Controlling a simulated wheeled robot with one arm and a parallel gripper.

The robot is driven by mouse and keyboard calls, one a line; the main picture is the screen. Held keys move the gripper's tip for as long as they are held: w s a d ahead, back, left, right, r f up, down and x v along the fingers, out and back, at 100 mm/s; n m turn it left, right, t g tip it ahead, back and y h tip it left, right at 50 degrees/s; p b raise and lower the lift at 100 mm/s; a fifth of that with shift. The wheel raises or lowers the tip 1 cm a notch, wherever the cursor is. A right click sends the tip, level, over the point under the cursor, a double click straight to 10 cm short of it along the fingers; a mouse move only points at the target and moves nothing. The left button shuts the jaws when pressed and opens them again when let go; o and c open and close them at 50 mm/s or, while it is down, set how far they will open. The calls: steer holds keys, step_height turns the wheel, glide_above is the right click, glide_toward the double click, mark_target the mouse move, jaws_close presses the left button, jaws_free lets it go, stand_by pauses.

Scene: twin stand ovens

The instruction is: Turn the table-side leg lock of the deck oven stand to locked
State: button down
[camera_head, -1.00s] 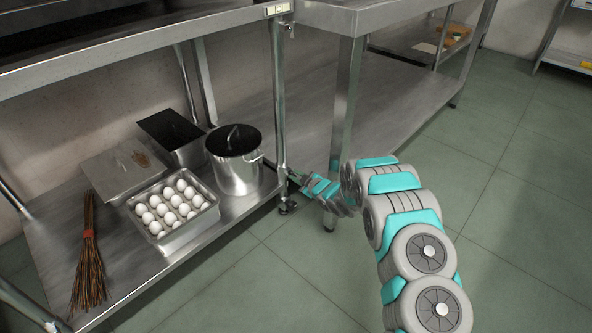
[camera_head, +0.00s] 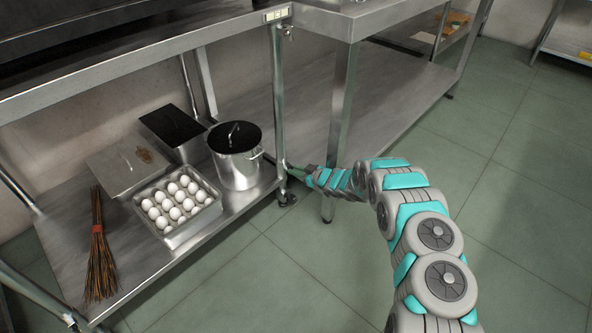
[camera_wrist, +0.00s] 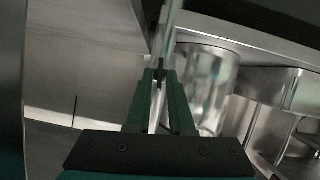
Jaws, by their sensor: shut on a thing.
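The deck oven stand (camera_head: 158,46) is a steel frame with a low shelf. Its table-side front leg (camera_head: 278,100) runs down to a dark foot (camera_head: 287,198). My gripper (camera_head: 289,167) is at this leg, low down, a little above the foot. In the wrist view my gripper (camera_wrist: 161,75) has its two green fingers close together around a slim metal part at the leg. The leg lock is small and mostly hidden by the fingers; I cannot read its position.
A lidded pot (camera_head: 238,165) stands on the shelf close behind the leg. An egg tray (camera_head: 205,222), a twig broom (camera_head: 98,260) and a dark pan (camera_head: 172,128) are further left. A steel table leg (camera_head: 341,115) stands just right. The front floor is clear.

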steer(key=c, duration=0.8)
jaws_free()
steer(key=shift+b+v, duration=0.35)
steer(key=shift+v, duration=3.5)
steer(key=shift+c, duration=0.2)
